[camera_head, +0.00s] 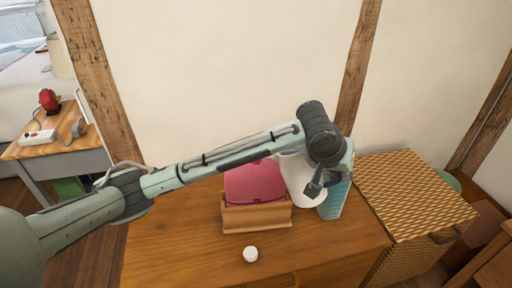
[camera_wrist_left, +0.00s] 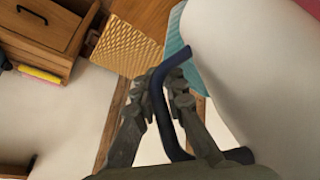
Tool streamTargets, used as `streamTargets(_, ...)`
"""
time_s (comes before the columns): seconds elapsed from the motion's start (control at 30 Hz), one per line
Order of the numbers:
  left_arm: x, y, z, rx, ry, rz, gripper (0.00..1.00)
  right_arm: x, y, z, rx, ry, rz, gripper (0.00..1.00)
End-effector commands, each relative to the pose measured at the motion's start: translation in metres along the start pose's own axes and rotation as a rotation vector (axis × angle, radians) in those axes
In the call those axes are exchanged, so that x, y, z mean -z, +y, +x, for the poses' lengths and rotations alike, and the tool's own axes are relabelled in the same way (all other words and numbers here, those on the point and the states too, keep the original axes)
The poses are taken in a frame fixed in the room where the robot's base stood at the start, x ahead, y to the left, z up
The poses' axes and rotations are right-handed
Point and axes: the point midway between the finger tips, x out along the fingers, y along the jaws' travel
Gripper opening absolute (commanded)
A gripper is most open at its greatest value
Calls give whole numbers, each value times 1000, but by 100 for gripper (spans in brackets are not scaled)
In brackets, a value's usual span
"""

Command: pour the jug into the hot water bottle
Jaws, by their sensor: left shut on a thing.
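The hot water bottle (camera_head: 255,183) is pink and sits in a wooden stand (camera_head: 257,218) on the dresser; its mouth is not clear to see. The white jug (camera_head: 300,178) is just right of it, partly hidden by my left gripper (camera_head: 315,184). In the left wrist view the jug's white body (camera_wrist_left: 262,70) fills the right side. There my left gripper (camera_wrist_left: 168,88) is shut on the jug's dark blue handle (camera_wrist_left: 160,105). I cannot tell clearly how far the jug tilts. A small white cap (camera_head: 250,254) lies in front of the stand. My right gripper is not in view.
A teal patterned box (camera_head: 335,202) stands close right of the jug and also shows in the left wrist view (camera_wrist_left: 177,38). A woven chest (camera_head: 415,195) is at the right. The dresser top (camera_head: 180,240) is clear at left. The wall is close behind.

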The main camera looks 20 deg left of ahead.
Motion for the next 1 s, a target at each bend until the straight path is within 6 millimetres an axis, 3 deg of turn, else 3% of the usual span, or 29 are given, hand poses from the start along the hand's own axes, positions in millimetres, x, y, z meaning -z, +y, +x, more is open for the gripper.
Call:
streamTargets(0.4, 13, -2, -18, -95, 8, -56, 0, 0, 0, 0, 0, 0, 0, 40)
streamTargets(1.0, 20, -5, -30, -160, 9, -93, 0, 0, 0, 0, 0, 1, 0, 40)
